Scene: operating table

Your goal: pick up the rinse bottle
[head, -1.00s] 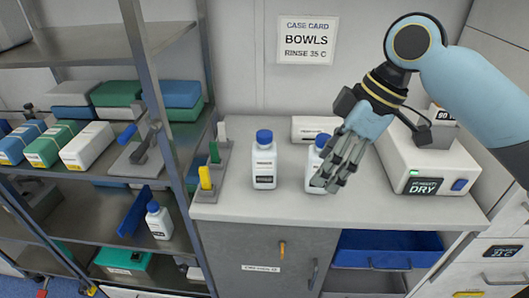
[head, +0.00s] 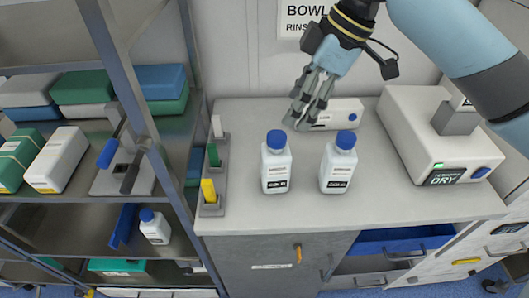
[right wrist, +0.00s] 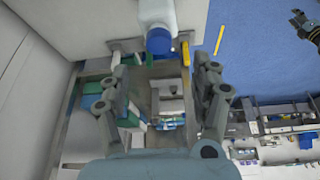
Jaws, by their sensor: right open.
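Two white bottles with blue caps stand upright on the grey counter, a left bottle (head: 276,165) and a right bottle (head: 338,165). Their labels are too small to read, so I cannot tell which is the rinse bottle. My right gripper (head: 303,120) points down above the counter, behind and slightly right of the left bottle's cap. It is open and empty. In the right wrist view, a blue-capped white bottle (right wrist: 158,38) shows beyond the open fingers (right wrist: 160,85), apart from them. My left gripper does not show in the head view.
A third blue-capped bottle (head: 154,228) stands on the shelf rack at left. Coloured upright tabs (head: 209,190) line the counter's left edge. A white box (head: 340,113) lies at the back and a DRY machine (head: 410,130) at right. The counter front is clear.

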